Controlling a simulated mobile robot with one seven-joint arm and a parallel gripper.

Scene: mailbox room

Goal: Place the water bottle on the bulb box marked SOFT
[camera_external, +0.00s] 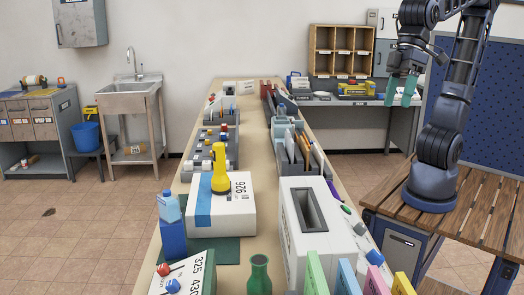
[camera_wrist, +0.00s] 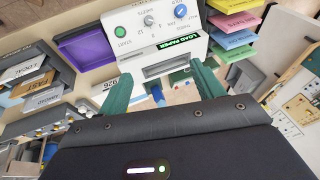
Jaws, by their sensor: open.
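My gripper (camera_external: 400,93) is open and empty, raised at the upper right in the external view, well away from the long table. Its teal fingers also show apart in the wrist view (camera_wrist: 160,88). A blue bottle-like container (camera_external: 173,228) with a lighter top stands upright at the table's near left. A green bottle (camera_external: 259,273) stands at the near edge, its base cut off by the frame. I cannot tell for sure which is the water bottle. No word SOFT is readable, so I cannot pick out the bulb box.
A white box (camera_external: 237,218) with a blue stripe bears a yellow flashlight-like object (camera_external: 220,170). A white slotted machine (camera_external: 315,222) and colored cards (camera_external: 347,278) crowd the near right. The wrist view shows a LOAD PAPER machine (camera_wrist: 150,48) and a purple tray (camera_wrist: 85,47).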

